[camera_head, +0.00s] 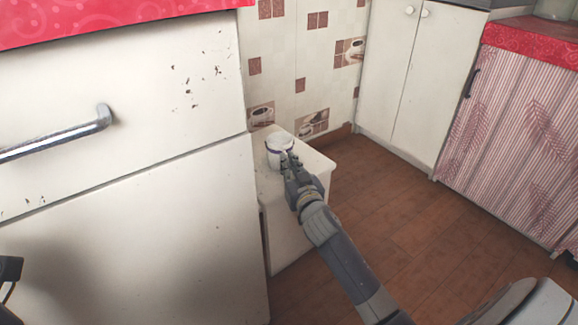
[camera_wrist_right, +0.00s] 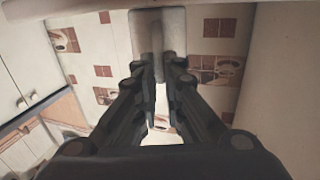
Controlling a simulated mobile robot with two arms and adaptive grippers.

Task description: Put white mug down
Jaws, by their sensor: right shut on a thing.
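My fingers hide part of the mug. A dark part of my left gripper (camera_head: 9,272) shows at the left edge, cut off by the frame.
A white cabinet (camera_head: 120,200) with a metal handle (camera_head: 75,135) stands close left of the stand. A tiled wall (camera_head: 300,75) is behind it. White doors (camera_head: 405,75) and a striped curtain (camera_head: 520,140) are at the right. The brown floor (camera_head: 400,215) is clear.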

